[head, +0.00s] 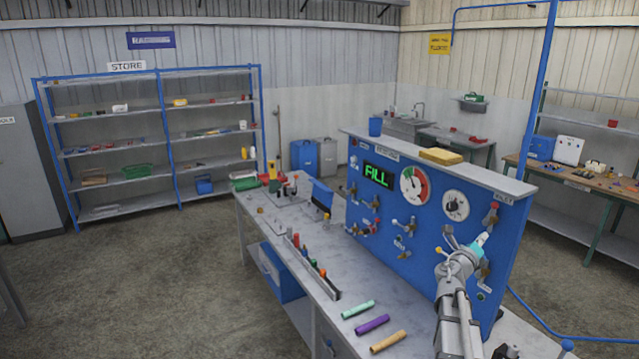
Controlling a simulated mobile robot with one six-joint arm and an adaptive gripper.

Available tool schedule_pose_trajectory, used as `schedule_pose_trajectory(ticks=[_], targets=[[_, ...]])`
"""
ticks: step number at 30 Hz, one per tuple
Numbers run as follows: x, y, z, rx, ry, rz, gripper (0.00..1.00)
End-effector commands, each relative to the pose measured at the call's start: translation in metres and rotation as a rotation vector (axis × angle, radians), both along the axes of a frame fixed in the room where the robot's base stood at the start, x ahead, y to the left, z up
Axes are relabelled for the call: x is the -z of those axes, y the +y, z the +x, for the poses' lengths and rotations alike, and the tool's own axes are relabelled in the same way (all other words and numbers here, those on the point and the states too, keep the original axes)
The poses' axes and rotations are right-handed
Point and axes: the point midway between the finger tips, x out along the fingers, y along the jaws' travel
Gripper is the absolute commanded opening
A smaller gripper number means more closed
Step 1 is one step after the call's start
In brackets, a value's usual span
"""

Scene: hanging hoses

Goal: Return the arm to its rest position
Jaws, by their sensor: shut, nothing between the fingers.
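My grey arm reaches up from the bottom right in the head view. Its far end, with my gripper (478,243), is in front of the right part of the blue panel (415,256). A light cyan part shows at this end. The fingers are small and hard to make out; my gripper looks shut and empty. I cannot tell whether it touches the panel or the valves beside it. My arm hides part of the panel's lower right.
The panel stands on a grey bench (290,240). Green (358,309), purple (372,325) and tan (387,341) hose pieces lie left of my arm. A yellow block (440,156) sits on the panel's top ledge. A blue pipe (537,90) rises at right. The left floor is open.

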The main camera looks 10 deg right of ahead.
Motion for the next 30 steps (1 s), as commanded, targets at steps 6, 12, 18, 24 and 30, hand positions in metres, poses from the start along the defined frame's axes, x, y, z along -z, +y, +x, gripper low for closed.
schedule_pose_trajectory(ticks=[6, 12, 18, 24, 30], targets=[[0.012, 0.009, -0.005, 0.003, -0.110, 0.105, 0.00], [0.041, 0.030, -0.015, 0.026, -0.371, 0.357, 0.00], [0.087, 0.061, -0.030, 0.103, -0.702, 0.687, 0.00], [0.139, 0.101, -0.045, 0.241, -1.017, 0.999, 0.00], [0.193, 0.151, -0.061, 0.452, -1.299, 1.270, 0.00]])
